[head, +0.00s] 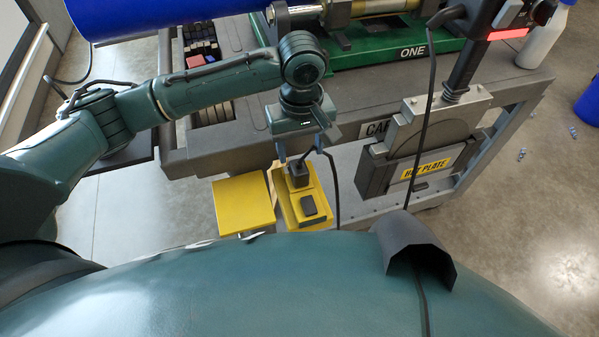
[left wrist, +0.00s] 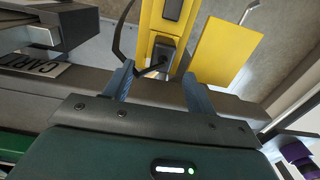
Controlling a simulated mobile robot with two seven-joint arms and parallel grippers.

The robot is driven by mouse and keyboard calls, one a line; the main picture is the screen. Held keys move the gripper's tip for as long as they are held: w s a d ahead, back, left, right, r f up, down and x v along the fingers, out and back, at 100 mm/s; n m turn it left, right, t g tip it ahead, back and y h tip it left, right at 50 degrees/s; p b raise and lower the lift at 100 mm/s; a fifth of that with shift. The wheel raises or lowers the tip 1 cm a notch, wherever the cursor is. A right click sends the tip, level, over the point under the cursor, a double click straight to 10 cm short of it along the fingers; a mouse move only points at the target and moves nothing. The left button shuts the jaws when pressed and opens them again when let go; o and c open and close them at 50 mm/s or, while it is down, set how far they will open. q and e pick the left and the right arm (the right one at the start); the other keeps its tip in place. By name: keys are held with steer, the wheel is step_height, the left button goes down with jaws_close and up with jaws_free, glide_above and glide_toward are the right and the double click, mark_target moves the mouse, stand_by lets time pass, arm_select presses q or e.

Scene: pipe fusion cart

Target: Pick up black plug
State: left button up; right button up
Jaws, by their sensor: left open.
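The black plug (head: 298,176) sits upright on a yellow outlet box (head: 288,211), with a black cable rising from it. My left gripper (head: 301,152) is open just above the plug, its fingers pointing down. In the left wrist view the plug (left wrist: 163,50) shows just beyond and between the two blue-grey fingertips (left wrist: 158,72). The jaws hold nothing; whether a finger touches the cable cannot be told. My right gripper is out of view.
A yellow lid (head: 243,204) stands open beside the box. A black cover (head: 309,206) is on the box's near end. The hot plate (head: 425,166) in its holder stands to the right. The grey cart top (head: 225,148) lies behind, under my left arm.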

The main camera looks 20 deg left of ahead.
mark_target(299, 166)
arm_select(q)
steer(key=shift+f, duration=0.7)
step_height(299, 166, down, 5)
steer(key=shift+s+a+f, duration=0.1)
steer(key=shift+s+a, duration=0.05)
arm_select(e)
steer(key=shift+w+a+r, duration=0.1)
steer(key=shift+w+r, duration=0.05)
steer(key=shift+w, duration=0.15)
arm_select(q)
steer(key=c, duration=1.1)
